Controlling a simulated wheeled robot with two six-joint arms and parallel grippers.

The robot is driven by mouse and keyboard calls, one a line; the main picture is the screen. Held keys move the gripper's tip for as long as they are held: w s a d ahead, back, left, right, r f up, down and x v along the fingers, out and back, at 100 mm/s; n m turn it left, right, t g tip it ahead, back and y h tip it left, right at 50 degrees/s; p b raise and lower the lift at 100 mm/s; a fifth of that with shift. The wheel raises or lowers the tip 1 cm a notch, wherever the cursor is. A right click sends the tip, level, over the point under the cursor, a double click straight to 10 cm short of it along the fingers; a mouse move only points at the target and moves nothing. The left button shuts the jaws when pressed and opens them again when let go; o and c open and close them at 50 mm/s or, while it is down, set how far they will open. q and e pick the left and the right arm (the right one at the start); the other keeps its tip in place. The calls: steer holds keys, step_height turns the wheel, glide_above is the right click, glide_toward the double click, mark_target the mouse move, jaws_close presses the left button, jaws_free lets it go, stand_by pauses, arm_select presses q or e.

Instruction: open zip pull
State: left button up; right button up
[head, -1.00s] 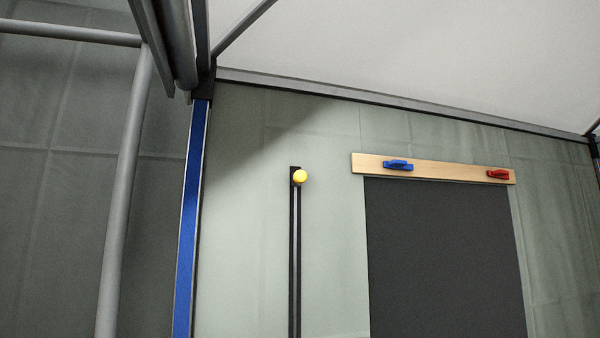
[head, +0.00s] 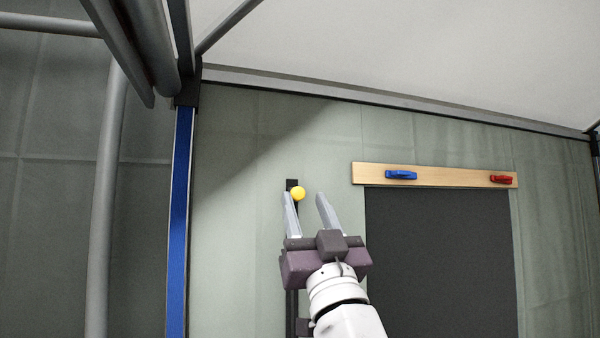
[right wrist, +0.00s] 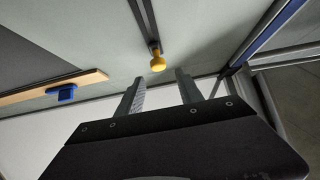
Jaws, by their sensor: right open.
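The zip pull is a yellow round knob (head: 298,194) at the top of a dark vertical zip track (head: 291,300) on the grey-green tent wall. In the right wrist view the yellow knob (right wrist: 158,63) sits at the end of the track (right wrist: 149,22), beyond the fingertips and between their lines. My right gripper (head: 306,196) is open and empty. In the head view its left fingertip is just below the knob, and its body covers part of the track. The fingers also show apart in the right wrist view (right wrist: 160,78). I cannot see contact with the knob. My left gripper is not in view.
A wooden strip (head: 450,176) with a blue clip (head: 401,175) and a red clip (head: 501,179) holds a dark panel (head: 440,260) right of the gripper. A blue post (head: 179,220) and grey poles (head: 105,200) stand at the left. A white canopy is overhead.

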mark_target(299, 194)
steer(key=w+r+p, duration=0.1)
steer(key=w+a, duration=0.1)
steer(key=w, duration=0.1)
steer(key=w+r+p, duration=0.1)
steer(key=w, duration=0.1)
steer(key=shift+a+r+p, duration=0.3)
steer(key=shift+a+r, duration=0.05)
steer(key=shift+s+d, duration=0.25)
steer(key=shift+s, duration=0.15)
steer(key=shift+s+r, duration=0.1)
steer(key=shift+s, duration=0.1)
steer(key=shift+c, duration=0.5)
jaws_close()
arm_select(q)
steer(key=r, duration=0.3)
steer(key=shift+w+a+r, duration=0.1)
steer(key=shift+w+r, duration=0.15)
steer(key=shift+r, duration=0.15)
arm_select(e)
steer(key=shift+w, duration=0.1)
